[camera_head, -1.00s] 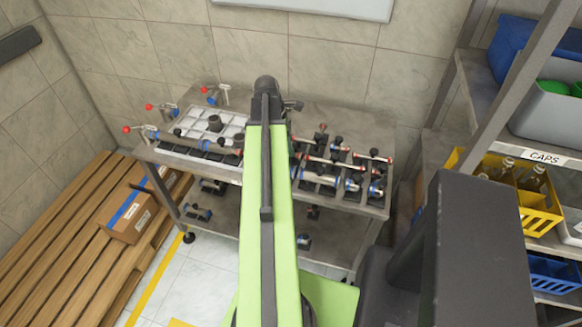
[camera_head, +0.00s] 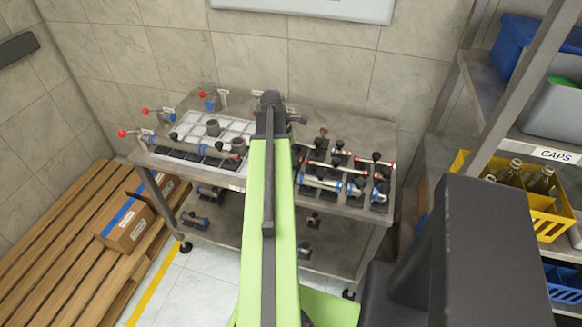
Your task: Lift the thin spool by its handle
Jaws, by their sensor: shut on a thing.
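My gripper (camera_head: 271,103) is at the dark far end of my green arm, over the middle of the metal table (camera_head: 345,118). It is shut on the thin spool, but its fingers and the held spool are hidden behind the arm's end. Whether the spool is clear of the table cannot be seen. Several other spools with black knobs, blue rings and red ends lie in dark holders on the table's right half (camera_head: 352,188).
A shelf with a yellow crate (camera_head: 550,229) is on the right. A cardboard box (camera_head: 126,222) sits on a wooden pallet at left.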

